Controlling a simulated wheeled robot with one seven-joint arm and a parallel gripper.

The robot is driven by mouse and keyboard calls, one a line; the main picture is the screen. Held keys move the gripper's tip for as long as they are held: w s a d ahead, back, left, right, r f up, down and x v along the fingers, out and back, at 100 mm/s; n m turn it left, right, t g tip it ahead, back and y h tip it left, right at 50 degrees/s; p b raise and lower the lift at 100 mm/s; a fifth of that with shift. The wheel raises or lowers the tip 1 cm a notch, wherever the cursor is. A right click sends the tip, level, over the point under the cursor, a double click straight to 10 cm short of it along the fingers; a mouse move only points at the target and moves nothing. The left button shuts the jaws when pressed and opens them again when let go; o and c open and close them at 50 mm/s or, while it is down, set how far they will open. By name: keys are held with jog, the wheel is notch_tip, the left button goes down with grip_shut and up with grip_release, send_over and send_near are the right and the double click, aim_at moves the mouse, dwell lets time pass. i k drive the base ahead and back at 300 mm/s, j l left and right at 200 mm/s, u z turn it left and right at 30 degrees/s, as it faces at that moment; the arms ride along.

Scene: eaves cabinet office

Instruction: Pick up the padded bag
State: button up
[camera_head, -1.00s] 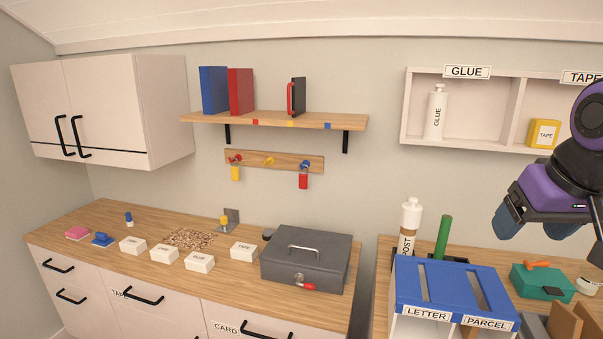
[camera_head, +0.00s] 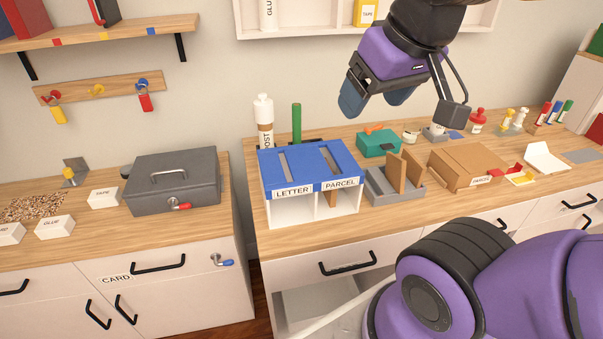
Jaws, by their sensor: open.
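I cannot clearly make out a padded bag. Flat brown upright pieces (camera_head: 395,173) stand in a grey rack (camera_head: 405,196) on the right counter and may include it, but I cannot tell. Another brown piece shows partly inside the sorter's PARCEL side. My gripper (camera_head: 375,98), purple with blue fingertips, is open and empty. It hangs in the air above the back of the right counter, up and slightly left of the rack in the picture.
A blue-topped sorter (camera_head: 312,160) marked LETTER and PARCEL stands left of the rack. A green box (camera_head: 377,143) is behind the rack and a cardboard box (camera_head: 465,163) right of it. A grey cash box (camera_head: 172,182) sits on the left counter. A gap separates the counters.

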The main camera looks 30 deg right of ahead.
aim_at(416, 171)
jog(key=z, duration=1.25)
